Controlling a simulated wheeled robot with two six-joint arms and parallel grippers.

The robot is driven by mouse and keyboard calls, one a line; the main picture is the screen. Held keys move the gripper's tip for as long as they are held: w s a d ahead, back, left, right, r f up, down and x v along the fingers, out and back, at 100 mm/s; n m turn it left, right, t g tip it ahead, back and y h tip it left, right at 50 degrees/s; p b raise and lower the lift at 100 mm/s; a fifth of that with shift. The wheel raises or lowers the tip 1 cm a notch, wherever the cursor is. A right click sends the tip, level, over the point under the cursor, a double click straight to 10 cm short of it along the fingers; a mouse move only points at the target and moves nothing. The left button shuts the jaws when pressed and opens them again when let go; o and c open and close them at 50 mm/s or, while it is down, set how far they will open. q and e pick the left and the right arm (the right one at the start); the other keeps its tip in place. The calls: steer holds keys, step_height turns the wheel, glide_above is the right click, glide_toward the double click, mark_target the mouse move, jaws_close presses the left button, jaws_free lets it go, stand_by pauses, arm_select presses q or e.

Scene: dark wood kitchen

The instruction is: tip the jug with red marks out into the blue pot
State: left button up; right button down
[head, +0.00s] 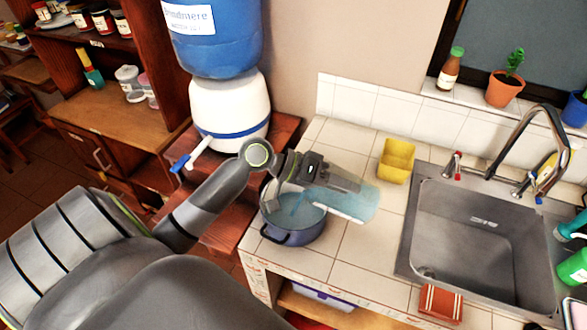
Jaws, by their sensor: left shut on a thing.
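A clear bluish jug (360,203) is held on its side in my left gripper (335,180), above and to the right of the blue pot. My left gripper is shut on it. The arm and gripper hide part of the jug, and I cannot make out red marks on it. The blue pot (291,235) stands upright on the tiled counter near its left front corner. Bluish liquid shows inside the pot, with a darker blue streak at its middle; I cannot tell whether this is a falling stream. My right gripper is not in view.
A yellow container (397,160) stands behind the jug, left of the metal sink (475,235). A white and blue water dispenser (228,105) stands behind my left arm. Tiles right of the pot are clear.

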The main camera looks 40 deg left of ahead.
arm_select(q)
steer(key=shift+s+a+r+t+h+b, duration=0.15)
steer(key=shift+a+r+t+h+b, duration=0.2)
steer(key=shift+h+b, duration=0.25)
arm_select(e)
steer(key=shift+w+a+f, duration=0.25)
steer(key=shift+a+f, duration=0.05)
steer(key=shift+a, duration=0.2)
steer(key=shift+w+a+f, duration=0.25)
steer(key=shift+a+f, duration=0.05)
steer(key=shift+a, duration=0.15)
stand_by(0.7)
